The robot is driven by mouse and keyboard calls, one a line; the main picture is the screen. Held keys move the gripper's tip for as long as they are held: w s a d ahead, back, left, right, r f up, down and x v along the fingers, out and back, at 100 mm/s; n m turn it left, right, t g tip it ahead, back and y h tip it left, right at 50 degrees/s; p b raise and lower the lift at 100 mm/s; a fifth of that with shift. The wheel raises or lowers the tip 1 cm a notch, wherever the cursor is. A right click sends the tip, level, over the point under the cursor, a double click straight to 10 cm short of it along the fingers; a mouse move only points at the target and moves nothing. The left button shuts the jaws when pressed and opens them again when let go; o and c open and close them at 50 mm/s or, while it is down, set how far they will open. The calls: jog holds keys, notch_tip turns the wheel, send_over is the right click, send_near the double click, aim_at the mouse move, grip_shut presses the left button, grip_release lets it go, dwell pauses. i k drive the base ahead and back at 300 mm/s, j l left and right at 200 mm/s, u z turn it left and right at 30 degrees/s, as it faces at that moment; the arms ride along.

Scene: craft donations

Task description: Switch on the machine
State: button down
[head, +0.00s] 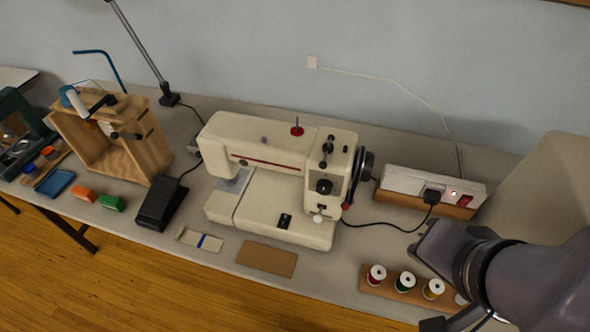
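The cream sewing machine (272,170) stands in the middle of the table, with a dark handwheel (362,172) at its right end. A small black rocker-like part (285,221) is on the front of its base. Dials and a red-tipped lever (345,206) are on its right column. A black cord runs from its right side to a plug (431,197) in the white power strip (404,182). The strip has a small glowing light (453,193) and a red switch (465,201).
Thread spools (405,282) stand on a wooden rack (374,288) at the front right, close to my arm. A brown card (266,258) lies before the machine. A black foot pedal (161,203) and a wooden frame (148,160) are to the left. A lamp (168,98) stands behind.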

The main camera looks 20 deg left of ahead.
aim_at(285, 219)
jog(key=u, duration=1.25)
jog(key=i, duration=0.15)
